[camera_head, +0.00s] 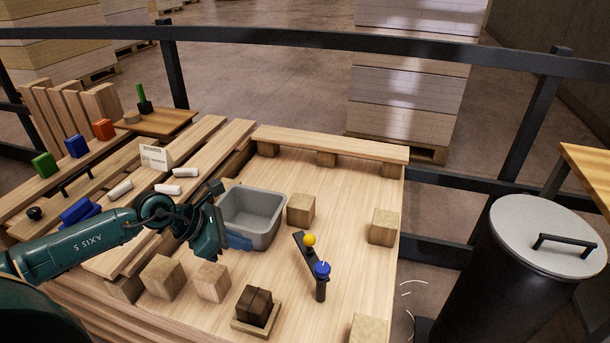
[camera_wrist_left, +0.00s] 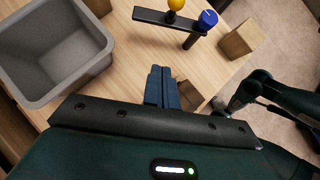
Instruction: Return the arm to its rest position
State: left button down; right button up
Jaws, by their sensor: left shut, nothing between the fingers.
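My left arm (camera_head: 100,236) comes in from the left in the head view, dark green. Its left gripper (camera_head: 238,241) hangs over the wooden table beside the near left side of a grey bin (camera_head: 277,224). In the left wrist view the blue fingers of the gripper (camera_wrist_left: 160,88) are together and empty. The grey bin (camera_wrist_left: 44,83) shows there at the left, apart from the fingers. The bin looks empty. My right gripper does not show; a dark green arm part (camera_wrist_left: 285,97) is at the right of the wrist view.
A dark bar with a yellow ball (camera_head: 309,240) and a blue knob (camera_head: 322,269) stands right of the gripper. Several wooden blocks (camera_head: 301,209) are spread around. A dark brown block (camera_head: 254,306) sits in a small tray. A lidded bin (camera_head: 517,270) and a dark rail (camera_head: 300,42) border the table.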

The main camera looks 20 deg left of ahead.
pick_arm(q)
jog(key=shift+d, duration=0.1)
